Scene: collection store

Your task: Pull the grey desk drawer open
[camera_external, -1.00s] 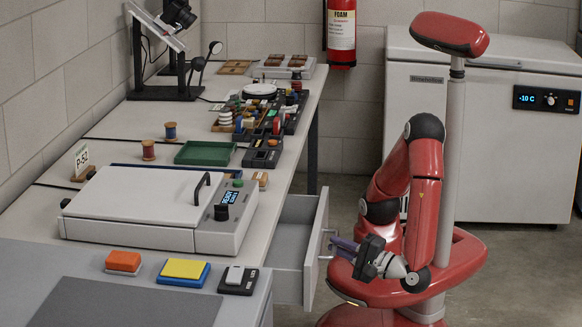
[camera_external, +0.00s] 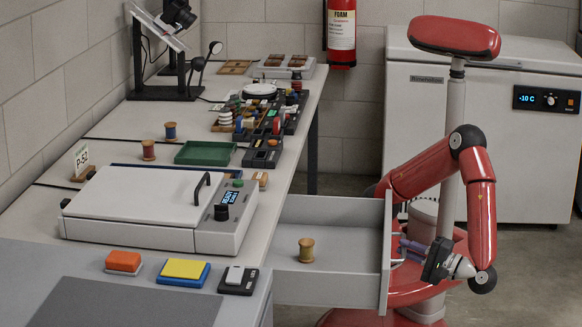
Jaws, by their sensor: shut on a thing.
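The grey desk drawer (camera_external: 387,255) is pulled well out from under the right side of the desk, and its inside shows. A tan wooden spool (camera_external: 306,250) stands upright on the drawer floor. My gripper (camera_external: 403,249) is shut on the drawer handle (camera_external: 394,253) at the outer face of the drawer front. The fingers partly cover the handle.
A white lidded machine (camera_external: 150,205) sits on the desk above the drawer. Colored blocks, including a yellow one (camera_external: 184,269), lie near the desk's front. A white freezer (camera_external: 480,130) stands behind my arm. Floor is free at the lower right.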

